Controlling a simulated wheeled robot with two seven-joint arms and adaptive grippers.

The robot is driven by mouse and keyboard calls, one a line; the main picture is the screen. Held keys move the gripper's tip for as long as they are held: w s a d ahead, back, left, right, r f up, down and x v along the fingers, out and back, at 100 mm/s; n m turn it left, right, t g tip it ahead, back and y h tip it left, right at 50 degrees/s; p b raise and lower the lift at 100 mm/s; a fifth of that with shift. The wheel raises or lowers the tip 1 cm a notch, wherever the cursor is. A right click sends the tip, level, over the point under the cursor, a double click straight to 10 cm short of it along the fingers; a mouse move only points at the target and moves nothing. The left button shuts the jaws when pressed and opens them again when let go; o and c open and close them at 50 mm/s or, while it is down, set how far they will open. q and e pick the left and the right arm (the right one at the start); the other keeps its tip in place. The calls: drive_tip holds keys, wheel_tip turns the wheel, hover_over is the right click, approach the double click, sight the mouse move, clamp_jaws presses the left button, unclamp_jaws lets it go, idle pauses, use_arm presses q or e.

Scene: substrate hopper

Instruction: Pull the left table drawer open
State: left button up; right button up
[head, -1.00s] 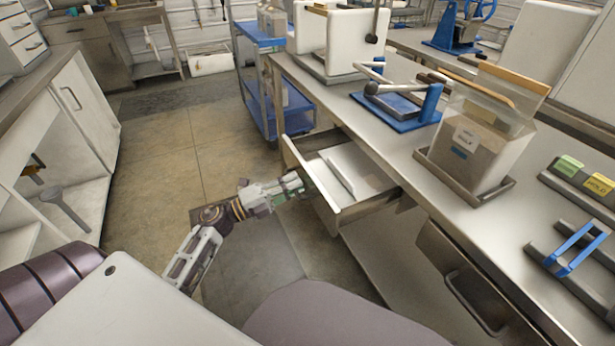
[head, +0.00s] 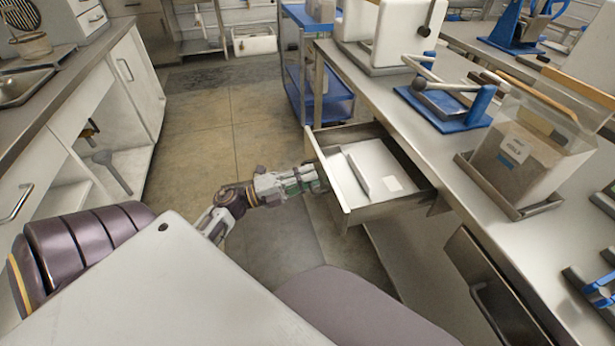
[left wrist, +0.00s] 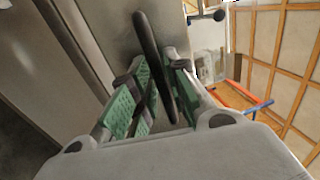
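The left table drawer (head: 393,209) stands well out from under the steel-topped table. Its inside shows a pale raised divider and a small white square. My left gripper (head: 322,178) is at the outer face of the drawer front, where the handle is hidden in the head view. In the left wrist view the dark bar handle (left wrist: 150,45) runs between the green finger pads of my left gripper (left wrist: 160,88), which look closed around it. My right gripper is not in view.
A second drawer (head: 490,295), shut, is farther right under the table (head: 445,150). On the table are a blue-based press (head: 440,108) and a clear bin (head: 525,150). A blue cart (head: 325,105) stands behind the drawer. Floor (head: 200,135) is clear left of the drawer.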

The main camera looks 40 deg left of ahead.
use_arm(q)
drive_tip(key=shift+o, duration=0.9)
drive_tip(key=v, duration=1.2)
idle(0.3)
